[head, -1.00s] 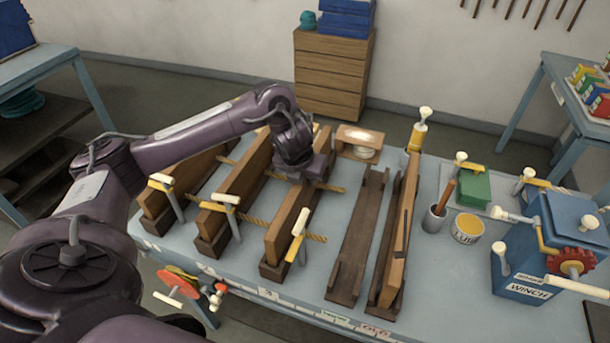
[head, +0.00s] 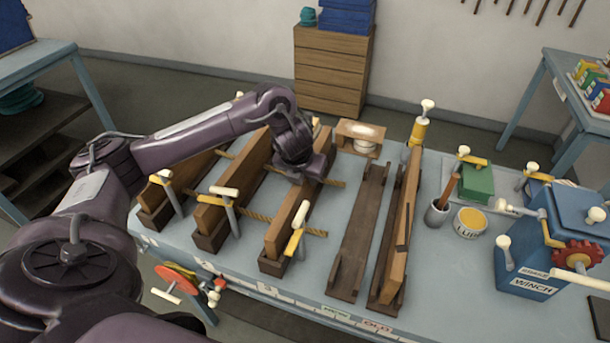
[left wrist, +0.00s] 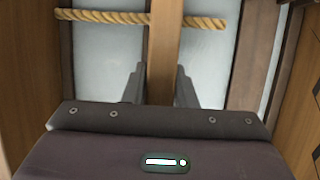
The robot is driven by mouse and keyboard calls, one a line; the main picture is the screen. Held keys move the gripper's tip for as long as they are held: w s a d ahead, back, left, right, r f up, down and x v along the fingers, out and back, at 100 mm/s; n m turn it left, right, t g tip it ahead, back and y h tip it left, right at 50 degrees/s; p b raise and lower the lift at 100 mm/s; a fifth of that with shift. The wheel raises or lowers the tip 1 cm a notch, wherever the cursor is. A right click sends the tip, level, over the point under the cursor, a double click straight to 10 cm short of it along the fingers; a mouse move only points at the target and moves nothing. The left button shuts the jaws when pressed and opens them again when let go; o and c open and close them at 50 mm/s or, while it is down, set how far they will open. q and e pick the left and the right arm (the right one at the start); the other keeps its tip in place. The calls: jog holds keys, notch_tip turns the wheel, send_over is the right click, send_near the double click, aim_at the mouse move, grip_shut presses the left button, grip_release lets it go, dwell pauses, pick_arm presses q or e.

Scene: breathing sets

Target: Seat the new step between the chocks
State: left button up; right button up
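The new step is a light brown board (head: 272,236) standing on edge, third from the left on the blue-grey bench. My left gripper (head: 301,175) is over the board's far half. A rope (left wrist: 110,16) crosses at the board. My right gripper is not in view.
Two more boards (head: 228,190) stand to the left, with yellow clamps (head: 226,196). To the right are an empty dark rack (head: 357,235) and a cracked board (head: 398,240). A blue winch (head: 535,270) and a tin (head: 470,222) stand further right.

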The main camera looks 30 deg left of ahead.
pick_arm(q)
jog(key=o, duration=0.4)
jog(key=shift+r, duration=0.1)
jog(key=shift+o, duration=0.2)
jog(key=shift+s, duration=0.1)
jog(key=v, duration=0.2)
jog(key=shift+r, duration=0.3)
jog(key=p+v, duration=0.2)
jog(key=v, duration=0.2)
jog(key=shift+s+r+p, duration=0.15)
jog(key=shift+r+p, duration=0.1)
jog(key=shift+p, duration=0.05)
jog(key=shift+s+d+r, duration=0.1)
jog(key=shift+s+r, duration=0.1)
jog(key=shift+r, duration=0.1)
jog(key=shift+f, duration=0.1)
